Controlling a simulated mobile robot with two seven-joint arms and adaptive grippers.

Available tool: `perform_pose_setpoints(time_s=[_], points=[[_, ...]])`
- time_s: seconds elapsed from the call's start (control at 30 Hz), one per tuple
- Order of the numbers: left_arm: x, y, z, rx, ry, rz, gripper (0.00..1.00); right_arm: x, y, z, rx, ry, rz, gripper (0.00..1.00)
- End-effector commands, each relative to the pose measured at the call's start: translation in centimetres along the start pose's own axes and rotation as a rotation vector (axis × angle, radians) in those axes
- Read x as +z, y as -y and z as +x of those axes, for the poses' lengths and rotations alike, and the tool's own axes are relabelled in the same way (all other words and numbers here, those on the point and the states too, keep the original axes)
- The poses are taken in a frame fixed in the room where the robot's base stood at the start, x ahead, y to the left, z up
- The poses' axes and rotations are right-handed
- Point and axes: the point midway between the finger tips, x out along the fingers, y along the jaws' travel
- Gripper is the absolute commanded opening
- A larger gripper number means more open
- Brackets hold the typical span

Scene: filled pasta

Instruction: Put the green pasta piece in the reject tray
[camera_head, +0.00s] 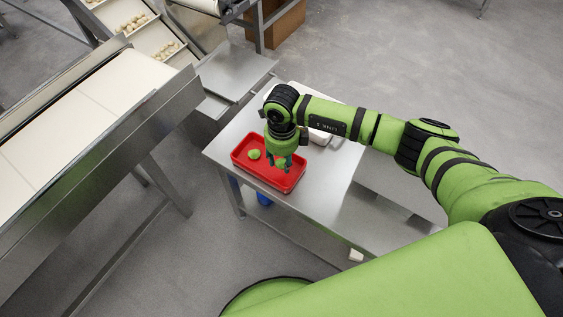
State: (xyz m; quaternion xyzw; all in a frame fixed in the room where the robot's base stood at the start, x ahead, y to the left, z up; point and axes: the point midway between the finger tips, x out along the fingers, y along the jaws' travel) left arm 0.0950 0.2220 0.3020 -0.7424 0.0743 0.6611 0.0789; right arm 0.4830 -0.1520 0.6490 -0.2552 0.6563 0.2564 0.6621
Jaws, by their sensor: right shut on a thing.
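The red tray (252,171) stands on a small steel table, and I take it to be the reject tray. One green pasta piece (254,154) lies in the left part of the tray. My right gripper (280,167) points down over the right part of the tray. It is shut on a second green piece (281,163), partly hidden by the fingers. I cannot tell whether this piece touches the tray floor. My left gripper is not in view.
The steel table (325,180) has bare room right of the tray. A pale container (320,137) stands behind my right arm, partly hidden. A conveyor (85,115) runs along the left. Trays of pale pasta (165,50) and a cardboard box (285,24) are farther back.

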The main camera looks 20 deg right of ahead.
Motion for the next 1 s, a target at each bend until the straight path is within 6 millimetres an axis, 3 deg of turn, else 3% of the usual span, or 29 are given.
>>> perform_pose_setpoints(time_s=[0.2,0.67,0.7,0.73,1.0], points=[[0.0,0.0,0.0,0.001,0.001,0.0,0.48,-0.1,-0.1,3.0,0.002,-0.003,0.0,0.25],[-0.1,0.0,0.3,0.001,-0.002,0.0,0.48,0.0,0.0,3.4,0.0,-0.002,-0.001,0.25],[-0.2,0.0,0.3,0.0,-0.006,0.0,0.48,0.0,0.0,3.4,0.0,-0.002,-0.001,0.42],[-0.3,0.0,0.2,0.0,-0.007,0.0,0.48,0.0,0.0,3.3,0.0,-0.002,-0.001,0.48],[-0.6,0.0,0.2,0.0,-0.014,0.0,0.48,0.0,0.0,3.3,0.0,-0.002,-0.001,0.48]])
